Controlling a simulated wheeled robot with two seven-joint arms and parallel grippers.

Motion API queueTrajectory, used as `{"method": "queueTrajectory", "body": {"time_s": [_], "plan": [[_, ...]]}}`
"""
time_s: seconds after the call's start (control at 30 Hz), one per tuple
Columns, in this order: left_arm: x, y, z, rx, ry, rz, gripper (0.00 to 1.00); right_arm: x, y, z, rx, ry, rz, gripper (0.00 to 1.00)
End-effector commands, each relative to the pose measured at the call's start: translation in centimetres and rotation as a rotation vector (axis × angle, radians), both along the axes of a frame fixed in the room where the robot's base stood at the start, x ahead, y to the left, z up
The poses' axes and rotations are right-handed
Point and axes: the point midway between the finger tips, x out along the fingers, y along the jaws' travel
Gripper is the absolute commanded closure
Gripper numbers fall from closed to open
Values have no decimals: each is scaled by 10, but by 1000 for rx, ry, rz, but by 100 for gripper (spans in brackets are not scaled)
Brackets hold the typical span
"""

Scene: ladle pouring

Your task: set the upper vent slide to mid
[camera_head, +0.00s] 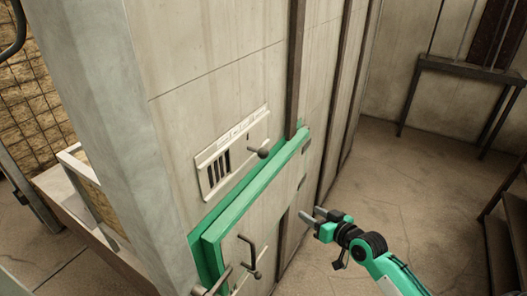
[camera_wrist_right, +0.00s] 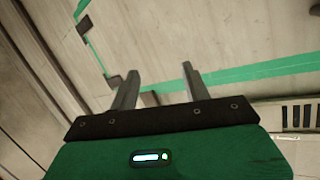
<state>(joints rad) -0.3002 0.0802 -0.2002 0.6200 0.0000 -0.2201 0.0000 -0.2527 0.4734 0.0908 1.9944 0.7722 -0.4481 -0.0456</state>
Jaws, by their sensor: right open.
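The upper vent (camera_head: 232,155) is a pale plate on the wall above the green-framed panel. Several dark slots show in its left part, and small marks run along its top edge. A dark round knob (camera_head: 264,153) sticks out at its right part. My right gripper (camera_head: 312,215) is open and empty, below and to the right of the vent, apart from it. In the right wrist view its two fingers (camera_wrist_right: 160,70) stand apart with nothing between them. Part of the slotted vent (camera_wrist_right: 297,114) shows at that view's right edge. My left gripper is not seen.
The green-framed panel (camera_head: 207,249) juts out below the vent. A dark bent handle (camera_head: 252,257) sticks out from it. A dark vertical post (camera_head: 296,65) runs up the wall right of the vent. The floor (camera_head: 395,165) right of the wall is clear.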

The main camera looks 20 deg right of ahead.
Motion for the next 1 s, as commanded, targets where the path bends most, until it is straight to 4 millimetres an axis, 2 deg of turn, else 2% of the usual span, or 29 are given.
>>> {"method": "queueTrajectory", "body": {"time_s": [0.03,0.1,0.2,0.3,0.4,0.57,0.77,1.0], "plan": [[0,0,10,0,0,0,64,-2,10,50,8,-59,38,52],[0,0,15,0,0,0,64,-10,25,102,21,-124,87,52],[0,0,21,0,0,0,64,-24,45,158,34,-196,153,52],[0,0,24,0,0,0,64,-37,59,193,40,-241,199,52],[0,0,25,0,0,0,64,-44,67,209,43,-263,225,52],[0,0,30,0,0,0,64,-40,71,215,45,-270,231,52],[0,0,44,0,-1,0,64,-16,83,217,48,-271,230,52],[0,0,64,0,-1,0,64,24,103,218,48,-269,229,52]]}}
